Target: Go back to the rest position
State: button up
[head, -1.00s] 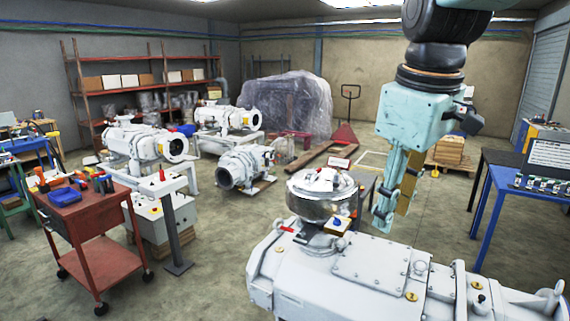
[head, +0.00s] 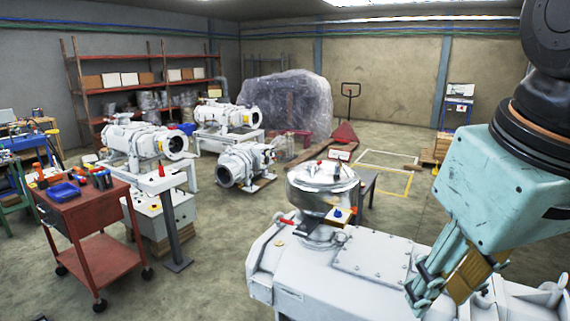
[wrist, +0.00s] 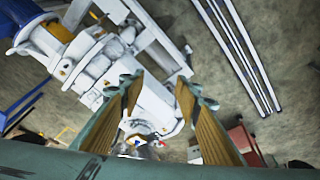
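My gripper (head: 432,296) is in the lower right of the head view, pale teal with tan finger pads. It tilts down to the left and appears in front of the right part of the large white screw vacuum pump (head: 372,262). In the wrist view my gripper (wrist: 160,88) shows its two fingers wide apart, with nothing held between them. The pump body also shows beyond and between the fingers in the wrist view (wrist: 155,105). A shiny metal dome (head: 322,178) sits on the pump's left end. My arm hides part of the right side.
A red tool cart (head: 90,212) with a blue tray (head: 65,192) stands at left. Several white pumps stand behind it, including one on the floor (head: 240,165). A wrapped load (head: 288,108) and a red pallet jack (head: 344,134) are at the back. The floor beyond the pump is largely open.

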jog(key=s+f+m+b, duration=0.1)
jog(key=s+f+m, duration=0.1)
jog(key=s, duration=0.4)
jog(key=shift+f, duration=0.9)
dwell(0.4)
